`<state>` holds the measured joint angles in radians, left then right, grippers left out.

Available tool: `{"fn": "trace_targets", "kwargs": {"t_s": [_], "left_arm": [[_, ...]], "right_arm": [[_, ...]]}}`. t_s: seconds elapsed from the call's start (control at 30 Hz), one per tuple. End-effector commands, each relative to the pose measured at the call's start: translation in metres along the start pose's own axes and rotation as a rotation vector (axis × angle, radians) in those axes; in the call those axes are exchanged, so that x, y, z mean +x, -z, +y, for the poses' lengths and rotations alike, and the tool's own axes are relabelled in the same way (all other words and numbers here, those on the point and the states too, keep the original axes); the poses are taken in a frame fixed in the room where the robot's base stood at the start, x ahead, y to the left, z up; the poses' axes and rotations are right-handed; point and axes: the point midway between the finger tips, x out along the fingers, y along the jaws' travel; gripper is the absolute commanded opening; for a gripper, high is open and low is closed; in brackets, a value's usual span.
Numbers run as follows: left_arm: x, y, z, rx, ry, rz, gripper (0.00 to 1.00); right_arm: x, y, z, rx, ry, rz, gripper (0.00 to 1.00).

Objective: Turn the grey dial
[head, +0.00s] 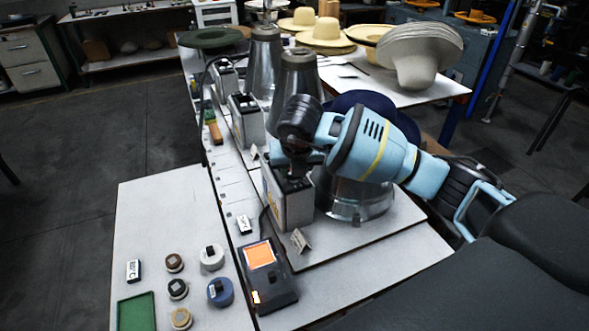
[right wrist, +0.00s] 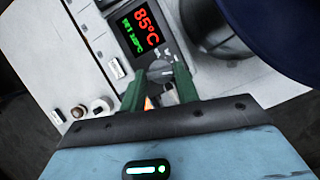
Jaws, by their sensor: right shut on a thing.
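The grey dial (right wrist: 160,72) sits on the face of a dark control panel in the right wrist view. Above it on the panel is a display (right wrist: 141,28) with a red 85°C and a smaller green set line that is hard to read. The green fingers of my right gripper (right wrist: 163,80) are shut on the dial, one on each side. In the head view my right gripper (head: 295,172) is over the top of the nearest grey control box (head: 292,207), and the arm hides the dial there. My left gripper is in neither view.
A metal press base (head: 355,200) with a dark blue hat (head: 362,100) stands right beside the box, partly behind my arm. Metal cones (head: 300,82) and more boxes stand beyond. A device with an orange screen (head: 265,270), several round pieces and a green tray (head: 137,311) lie in front.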

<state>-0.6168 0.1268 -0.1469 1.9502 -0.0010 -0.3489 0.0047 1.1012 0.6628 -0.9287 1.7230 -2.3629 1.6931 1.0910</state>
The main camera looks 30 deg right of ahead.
Motion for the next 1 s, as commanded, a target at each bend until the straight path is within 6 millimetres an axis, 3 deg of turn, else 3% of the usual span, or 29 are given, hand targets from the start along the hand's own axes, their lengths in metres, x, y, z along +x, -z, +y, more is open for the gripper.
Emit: {"fn": "trace_targets", "kwargs": {"t_s": [0.07, 0.1, 0.23, 0.63, 1.0], "left_arm": [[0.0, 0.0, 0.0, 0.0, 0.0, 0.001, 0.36], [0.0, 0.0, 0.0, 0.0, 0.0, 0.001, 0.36], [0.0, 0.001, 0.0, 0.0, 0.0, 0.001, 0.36], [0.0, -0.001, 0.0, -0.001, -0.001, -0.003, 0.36], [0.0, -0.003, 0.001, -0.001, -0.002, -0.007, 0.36]], "right_arm": [[-0.001, -0.001, 0.0, 0.0, -0.001, -0.003, 0.08], [-0.001, -0.001, 0.0, 0.0, -0.001, -0.003, 0.35], [-0.001, -0.001, 0.0, 0.0, -0.001, -0.002, 0.52], [-0.007, -0.001, 0.0, 0.0, -0.001, -0.001, 0.53], [-0.063, -0.001, 0.0, -0.001, -0.003, -0.004, 0.53]]}}
